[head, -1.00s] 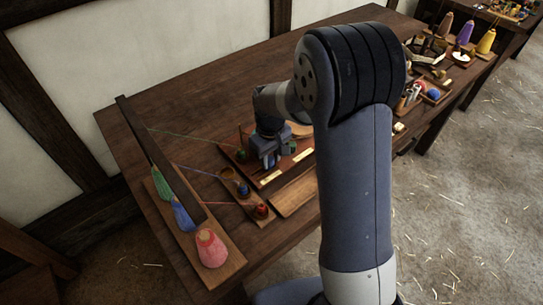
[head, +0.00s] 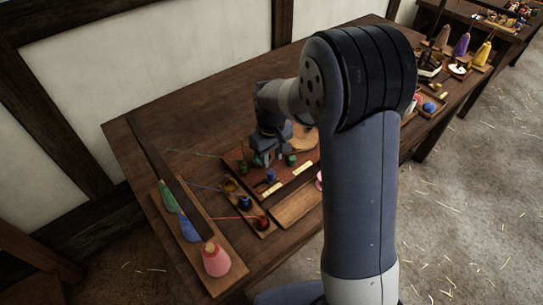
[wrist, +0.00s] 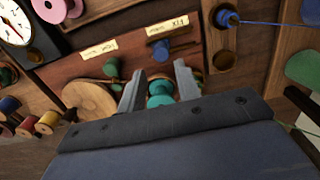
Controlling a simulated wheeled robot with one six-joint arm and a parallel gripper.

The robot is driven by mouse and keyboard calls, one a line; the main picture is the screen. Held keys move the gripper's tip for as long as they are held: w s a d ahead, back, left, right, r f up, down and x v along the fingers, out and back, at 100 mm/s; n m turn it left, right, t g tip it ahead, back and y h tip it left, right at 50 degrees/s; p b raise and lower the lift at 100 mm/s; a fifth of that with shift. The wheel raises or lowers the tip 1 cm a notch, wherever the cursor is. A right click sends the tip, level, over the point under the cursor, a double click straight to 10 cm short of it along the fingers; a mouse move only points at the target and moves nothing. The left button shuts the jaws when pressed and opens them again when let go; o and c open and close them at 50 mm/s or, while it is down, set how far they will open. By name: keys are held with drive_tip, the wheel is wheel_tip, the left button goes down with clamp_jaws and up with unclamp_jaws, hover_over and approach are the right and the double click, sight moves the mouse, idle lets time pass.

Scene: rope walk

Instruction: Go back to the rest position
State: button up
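My gripper (head: 262,161) hangs over the reddish-brown board (head: 285,189) on the long workbench. In the wrist view my gripper (wrist: 158,70) has its two fingers apart. A teal-green spool (wrist: 160,92) shows between and below them, with gaps at its sides. A blue spool (wrist: 160,48) stands on the board just ahead of the fingers, near a yellow label (wrist: 167,27). Green spools also show on the board in the head view, one left (head: 243,168) and one right (head: 291,160) of my gripper. My arm hides part of the bench.
A rack with green (head: 168,198), blue (head: 189,229) and pink (head: 215,260) cones stands at the bench's left end, its threads stretched toward spools. A dial (wrist: 14,22) and pink spool (wrist: 57,8) lie near the board. The rear left bench top is clear.

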sight(273, 171)
drive_tip(key=shift+f, duration=0.15)
wheel_tip(273, 171, down, 7)
drive_tip(key=b, duration=0.5)
drive_tip(key=shift+w+d, duration=0.15)
drive_tip(key=shift+d, duration=0.05)
drive_tip(key=shift+r, duration=0.2)
